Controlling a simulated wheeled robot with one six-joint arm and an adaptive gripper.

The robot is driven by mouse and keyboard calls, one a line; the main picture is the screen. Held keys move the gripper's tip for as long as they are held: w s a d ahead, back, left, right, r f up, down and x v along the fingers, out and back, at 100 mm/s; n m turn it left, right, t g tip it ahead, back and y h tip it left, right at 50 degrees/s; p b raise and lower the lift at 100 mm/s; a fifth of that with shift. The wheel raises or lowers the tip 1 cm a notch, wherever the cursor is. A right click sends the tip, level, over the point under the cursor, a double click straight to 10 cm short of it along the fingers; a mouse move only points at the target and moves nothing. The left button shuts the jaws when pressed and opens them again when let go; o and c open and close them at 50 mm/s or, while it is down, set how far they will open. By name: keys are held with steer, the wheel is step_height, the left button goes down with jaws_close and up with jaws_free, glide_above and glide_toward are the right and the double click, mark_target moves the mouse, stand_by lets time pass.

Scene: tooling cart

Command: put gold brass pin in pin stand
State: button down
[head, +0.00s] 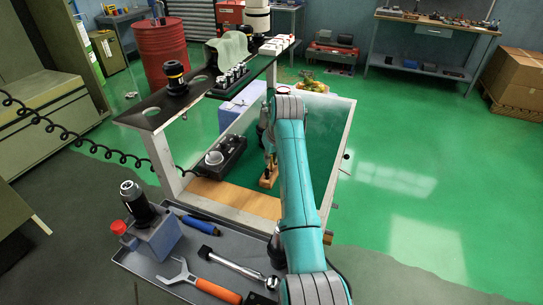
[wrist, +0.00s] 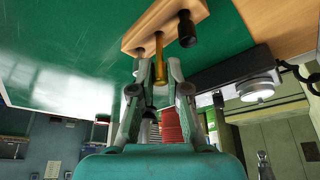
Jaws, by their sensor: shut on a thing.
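The pin stand is a small light-wood block (head: 265,183) on the green surface inside the cart frame. In the wrist view the pin stand (wrist: 146,31) is at the top, with a black pin (wrist: 187,30) upright in it. The gold brass pin (wrist: 159,46) is between the fingertips of my gripper (wrist: 159,72), which is shut on it. The pin's far end meets the block beside the black pin; I cannot tell how deep it sits. In the head view my gripper (head: 268,150) is just above the stand, partly hidden by my arm.
A black holder (head: 226,156) with a round metal piece stands left of the stand. A shelf (head: 150,115) with tool holders runs above. The green surface beyond the stand is clear.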

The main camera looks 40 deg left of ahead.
steer(key=shift+f, duration=0.75)
stand_by(0.8)
steer(key=c, duration=1.1)
jaws_free()
steer(key=shift+r, duration=0.1)
steer(key=v, duration=1.1)
steer(key=shift+s+d+r, duration=0.15)
steer(key=shift+r, duration=0.2)
